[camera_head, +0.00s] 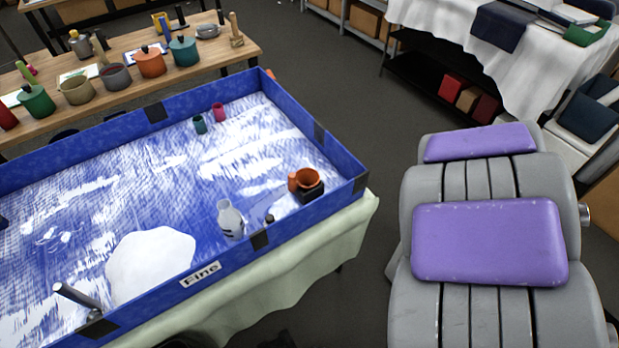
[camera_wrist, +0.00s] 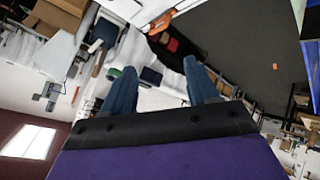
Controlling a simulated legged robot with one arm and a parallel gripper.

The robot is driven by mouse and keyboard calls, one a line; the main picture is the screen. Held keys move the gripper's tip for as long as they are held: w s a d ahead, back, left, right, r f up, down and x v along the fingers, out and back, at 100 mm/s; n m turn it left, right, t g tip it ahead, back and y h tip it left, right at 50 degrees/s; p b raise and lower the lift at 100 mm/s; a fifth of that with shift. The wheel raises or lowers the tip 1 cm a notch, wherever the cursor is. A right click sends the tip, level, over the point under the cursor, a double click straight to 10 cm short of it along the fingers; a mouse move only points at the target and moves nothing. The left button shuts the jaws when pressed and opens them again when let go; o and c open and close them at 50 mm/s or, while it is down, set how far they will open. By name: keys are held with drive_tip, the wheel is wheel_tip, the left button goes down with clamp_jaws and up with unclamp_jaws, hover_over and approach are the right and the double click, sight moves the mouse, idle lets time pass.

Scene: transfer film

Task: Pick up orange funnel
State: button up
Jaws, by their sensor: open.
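An orange cup-like piece, which looks like the funnel (camera_head: 303,179), is in the right corner of the blue-walled tray (camera_head: 345,160). A black piece (camera_head: 313,194) is against its lower right side; I cannot tell whether they are joined. My gripper (camera_wrist: 159,66) shows in the wrist view with its two blue fingers apart and nothing between them. It faces the room, and I cannot make out the funnel in that view. In the head view my folded grey and purple arm fills the right side, and the gripper's fingers are hidden.
In the tray are a grey bottle (camera_head: 230,219), a small green cup (camera_head: 199,123), a red cup (camera_head: 218,112) and a white flat piece (camera_head: 150,262). A wooden table (camera_head: 130,100) with several pots stands behind. Dark floor (camera_head: 370,100) is open right of the tray.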

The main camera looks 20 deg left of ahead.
drive_tip(key=w+a+f+n+t+y, duration=0.2)
drive_tip(key=w+a+n+y, duration=0.1)
drive_tip(key=w+a, duration=0.3)
drive_tip(key=n+g+y+p, duration=0.3)
drive_tip(key=n+g+y, duration=0.3)
drive_tip(key=y, duration=0.7)
approach(295, 178)
drive_tip(key=shift+n+t+y, duration=0.3)
drive_tip(key=shift+n+t, duration=0.1)
drive_tip(key=shift+n, duration=0.1)
drive_tip(key=b+x, duration=0.1)
drive_tip(key=x, duration=0.2)
drive_tip(key=b+x, duration=0.1)
drive_tip(key=shift+s+a+f+b, duration=0.2)
drive_tip(key=shift+f+b, duration=0.1)
drive_tip(key=shift+b, duration=0.05)
drive_tip(key=shift+b+x, duration=1)
drive_tip(key=shift+x, duration=1.45)
drive_tip(key=shift+w+a+f, duration=0.25)
drive_tip(key=shift+w+a, duration=0.05)
